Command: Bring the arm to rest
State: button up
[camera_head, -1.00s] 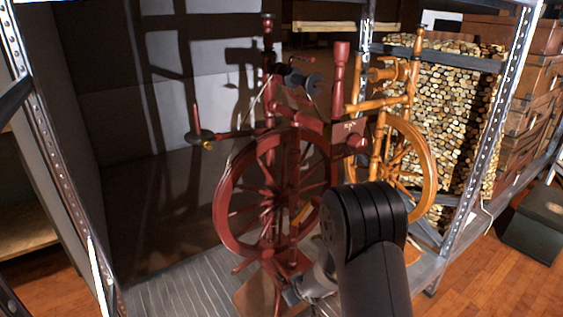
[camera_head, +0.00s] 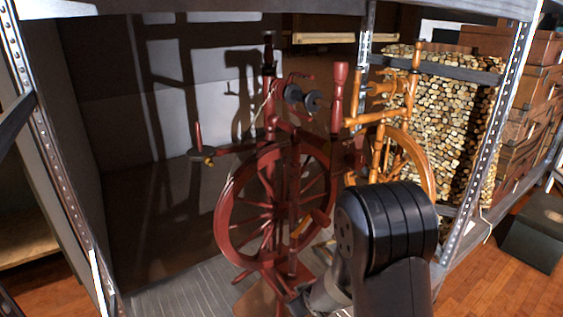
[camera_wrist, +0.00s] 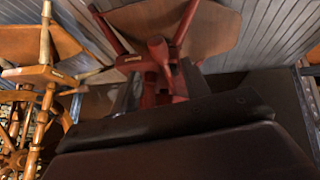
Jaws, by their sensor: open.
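My arm's black joint (camera_head: 388,235) stands in the front right of the head view, before the shelf. It hides what lies behind it. My gripper (camera_wrist: 160,92) shows in the wrist view as dark fingers set apart above a broad black body. It is open. A dark red wooden part shows between the fingers, with no visible grip on it. The red spinning wheel (camera_head: 226,205) stands upright on the shelf just left of and behind my arm.
An orange wooden spinning wheel (camera_head: 430,165) stands behind on the right, also in the wrist view (camera_wrist: 45,72). Metal shelf posts rise at the left (camera_head: 62,185) and right (camera_head: 492,125). Stacked logs (camera_head: 455,120) stand behind. The ribbed shelf floor (camera_head: 190,290) is clear at front left.

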jog(key=a+p+v, duration=0.1)
jog(key=p+v, duration=0.1)
jog(key=v, duration=0.2)
jog(key=b+x, duration=0.2)
jog(key=x, duration=0.1)
jog(key=b+x, duration=0.1)
jog(key=x, duration=0.3)
jog(key=d+b+x, duration=0.1)
jog(key=b+x, duration=0.1)
jog(key=x, duration=0.1)
jog(key=shift+f+b, duration=0.3)
jog(key=shift+b, duration=0.05)
jog(key=shift+w+a+p, duration=0.15)
jog(key=shift+w+p, duration=0.15)
jog(key=shift+r+p, duration=0.25)
jog(key=shift+p, duration=0.35)
jog(key=shift+r+g+p, duration=0.15)
jog(key=shift+g+p, duration=0.15)
jog(key=shift+p, duration=0.5)
jog(key=shift+r+p, duration=0.1)
jog(key=shift+p, duration=0.2)
